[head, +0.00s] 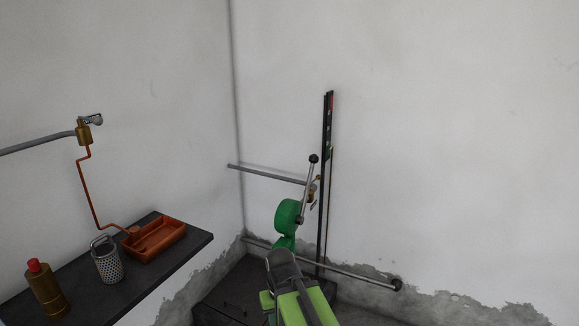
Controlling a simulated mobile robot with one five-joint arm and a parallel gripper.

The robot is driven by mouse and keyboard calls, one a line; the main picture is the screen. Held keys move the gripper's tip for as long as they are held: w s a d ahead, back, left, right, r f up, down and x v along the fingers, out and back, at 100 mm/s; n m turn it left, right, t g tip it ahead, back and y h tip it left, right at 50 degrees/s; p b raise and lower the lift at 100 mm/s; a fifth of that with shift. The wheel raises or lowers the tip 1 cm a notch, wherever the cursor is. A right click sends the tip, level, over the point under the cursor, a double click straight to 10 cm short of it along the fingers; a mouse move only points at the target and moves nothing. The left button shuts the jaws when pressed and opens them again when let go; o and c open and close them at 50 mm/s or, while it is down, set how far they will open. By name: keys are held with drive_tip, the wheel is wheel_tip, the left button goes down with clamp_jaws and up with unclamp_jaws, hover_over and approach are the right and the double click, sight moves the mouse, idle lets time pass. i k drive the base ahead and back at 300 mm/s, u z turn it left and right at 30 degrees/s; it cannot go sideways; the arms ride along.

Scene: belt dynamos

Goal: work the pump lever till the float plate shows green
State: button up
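The pump lever (307,190) is a thin grey rod with a black knob on top, standing nearly upright with a slight lean to the right. A tall narrow black gauge (326,180) stands at the wall just right of the lever.
A dark shelf (190,246) at left holds an orange tray (170,236), a perforated metal cup (108,266) and a brass bottle with red cap (46,290). A low rail (350,274) crosses near the floor. The wall at right is bare.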

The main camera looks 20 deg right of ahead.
sight(314, 158)
drive_tip(key=z, duration=0.35)
drive_tip(key=k, duration=0.1)
drive_tip(key=u, duration=3.2)
drive_tip(key=k, duration=1.3)
drive_tip(key=z, duration=1.9)
drive_tip(key=i, duration=1)
drive_tip(key=u, duration=0.15)
